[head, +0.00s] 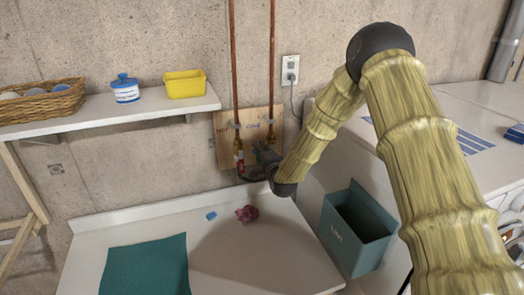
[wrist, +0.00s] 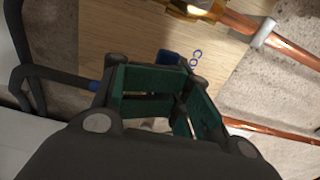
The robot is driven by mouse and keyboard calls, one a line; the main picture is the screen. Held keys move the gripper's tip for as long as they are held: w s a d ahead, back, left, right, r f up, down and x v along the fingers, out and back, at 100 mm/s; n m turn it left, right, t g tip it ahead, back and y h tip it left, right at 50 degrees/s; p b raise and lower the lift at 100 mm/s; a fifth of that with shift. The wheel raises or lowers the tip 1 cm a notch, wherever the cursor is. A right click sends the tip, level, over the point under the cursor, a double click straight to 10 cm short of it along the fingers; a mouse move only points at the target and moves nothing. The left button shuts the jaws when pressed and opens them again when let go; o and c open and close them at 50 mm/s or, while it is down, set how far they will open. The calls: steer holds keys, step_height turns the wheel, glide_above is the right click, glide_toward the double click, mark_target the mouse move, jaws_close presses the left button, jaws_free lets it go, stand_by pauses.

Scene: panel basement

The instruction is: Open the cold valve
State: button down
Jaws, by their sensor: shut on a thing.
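A wooden board (head: 226,150) on the wall carries two copper pipes with lettering beside them, and the letters beginning "CO" show in the wrist view. My gripper (head: 266,155) is at the right-hand pipe's lower end, in front of the cold valve. In the wrist view my gripper (wrist: 170,105) has its dark green pads closed around the cold valve's blue handle (wrist: 168,57); part of the handle sticks out past the fingers. The valve body is mostly hidden by the gripper. A red handle (head: 239,161) shows at the left-hand pipe's lower end.
Dark hoses (wrist: 50,75) curve beside the gripper. A white counter (head: 120,235) lies below with a green cloth (head: 146,266) and a crumpled dark red item (head: 247,213). A teal bin (head: 355,228) stands to the right. A shelf (head: 105,112) is at left.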

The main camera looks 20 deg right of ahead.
steer(key=c, duration=1.4)
jaws_free()
steer(key=shift+s, duration=0.1)
steer(key=shift+o, duration=0.2)
steer(key=shift+a, duration=0.2)
steer(key=s+b, duration=0.2)
steer(key=s, duration=1)
steer(key=shift+s+d, duration=0.2)
steer(key=shift+d, duration=0.2)
steer(key=shift+b, duration=0.35)
steer(key=s, duration=1.2)
steer(key=shift+d, duration=0.25)
steer(key=shift+c, duration=0.4)
